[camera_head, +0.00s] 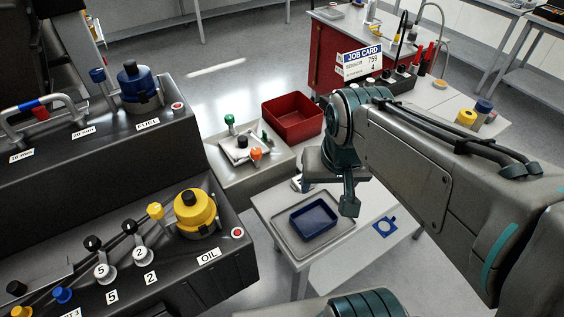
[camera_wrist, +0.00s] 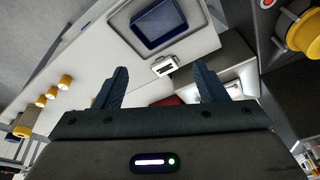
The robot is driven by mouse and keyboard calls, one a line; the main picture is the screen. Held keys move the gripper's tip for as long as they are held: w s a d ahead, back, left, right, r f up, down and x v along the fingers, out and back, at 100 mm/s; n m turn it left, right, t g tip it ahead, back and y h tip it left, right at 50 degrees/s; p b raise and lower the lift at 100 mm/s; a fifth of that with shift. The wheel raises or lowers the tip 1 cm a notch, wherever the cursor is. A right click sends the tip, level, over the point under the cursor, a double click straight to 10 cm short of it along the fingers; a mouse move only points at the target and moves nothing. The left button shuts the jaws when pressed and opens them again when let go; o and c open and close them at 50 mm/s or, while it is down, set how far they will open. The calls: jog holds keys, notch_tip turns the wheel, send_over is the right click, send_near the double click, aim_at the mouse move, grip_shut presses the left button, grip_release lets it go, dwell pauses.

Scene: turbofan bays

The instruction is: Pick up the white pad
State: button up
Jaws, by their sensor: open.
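A small white block with a dark marking, likely the white pad (camera_wrist: 165,66), lies on the light table near the tray's edge. In the head view, the white pad (camera_head: 299,184) shows only in part beside my gripper, which hides some of it. My gripper (camera_head: 329,190) points down over the table's back edge. In the wrist view, the fingers of my gripper (camera_wrist: 163,87) are spread with nothing between them. The pad appears just beyond the fingertips, between their lines; I cannot tell the height gap.
A grey tray (camera_head: 337,234) holding a blue bin (camera_head: 314,221) sits on the table close to the pad. A blue bracket (camera_head: 385,227) lies to the right. A red bin (camera_head: 293,119) stands behind. The black OIL bay (camera_head: 215,268) is at left.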

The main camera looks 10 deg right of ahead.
jog(key=w+m+g, duration=0.1)
jog(key=w+m, duration=0.4)
jog(key=w, duration=0.2)
jog(key=m+g, duration=0.2)
jog(key=m, duration=0.5)
send_over(296, 184)
notch_tip(296, 184, down, 4)
jog(key=f, duration=0.8)
jog(key=shift+s+d, duration=0.1)
jog(key=shift+s, duration=0.15)
jog(key=shift+w+f+p, duration=0.2)
jog(key=shift+f+p, duration=0.15)
jog(key=shift+f, duration=1.15)
jog(key=shift+w+f+p, duration=0.15)
jog(key=shift+f+p, duration=0.2)
jog(key=shift+f, duration=1.1)
jog(key=c, duration=1.1)
